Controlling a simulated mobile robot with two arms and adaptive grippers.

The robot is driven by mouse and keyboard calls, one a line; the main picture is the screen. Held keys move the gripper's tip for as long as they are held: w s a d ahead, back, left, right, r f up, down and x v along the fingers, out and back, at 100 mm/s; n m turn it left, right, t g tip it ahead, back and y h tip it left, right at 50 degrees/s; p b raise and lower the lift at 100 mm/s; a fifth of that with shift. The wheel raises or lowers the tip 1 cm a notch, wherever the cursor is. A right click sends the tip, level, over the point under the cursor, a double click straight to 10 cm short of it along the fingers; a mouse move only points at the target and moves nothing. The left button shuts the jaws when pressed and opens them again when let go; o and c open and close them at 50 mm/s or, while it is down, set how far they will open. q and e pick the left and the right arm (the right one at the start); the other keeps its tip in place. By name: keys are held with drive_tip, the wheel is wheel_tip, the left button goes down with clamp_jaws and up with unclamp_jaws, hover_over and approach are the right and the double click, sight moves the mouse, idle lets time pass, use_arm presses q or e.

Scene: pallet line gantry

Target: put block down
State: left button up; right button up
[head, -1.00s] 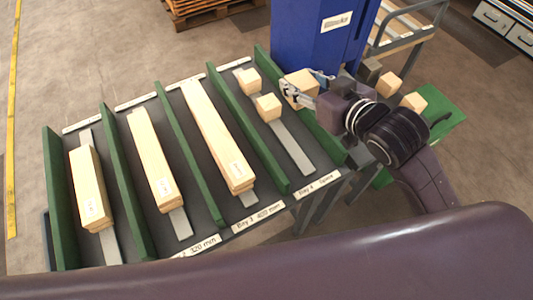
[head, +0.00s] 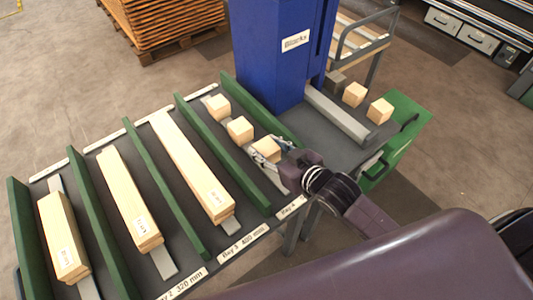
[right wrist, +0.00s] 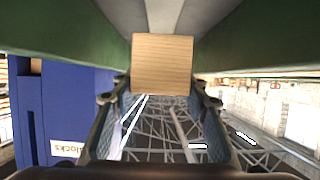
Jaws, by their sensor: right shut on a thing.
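My right gripper (head: 268,155) is shut on a wooden block (head: 266,146) at the near part of the bay labelled Bay 4. The same block (right wrist: 162,64) shows between the fingertips in the right wrist view. It is over or on the bay's grey strip; I cannot tell if it touches it. Two more blocks stand in a line behind it on that strip, the middle one (head: 239,130) and the far one (head: 217,107). Small gaps separate the blocks. My left gripper is out of view.
Green dividers (head: 222,150) border the bay. Bays to the left hold long boards (head: 193,165). Two loose blocks, one here (head: 354,95) and one nearer (head: 379,110), lie right of a grey rail (head: 337,115).

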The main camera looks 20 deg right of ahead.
sight(266, 155)
wheel_tip(266, 155, down, 3)
drive_tip(key=shift+f, duration=0.1)
idle(0.3)
drive_tip(key=o, duration=1.2)
drive_tip(key=b+v, duration=0.1)
drive_tip(key=v, duration=0.9)
drive_tip(key=shift+s+d, duration=0.15)
drive_tip(key=shift+s, duration=0.15)
drive_tip(key=shift+s+d+r, duration=0.2)
drive_tip(key=shift+s+r, duration=0.35)
drive_tip(key=shift+s, duration=0.05)
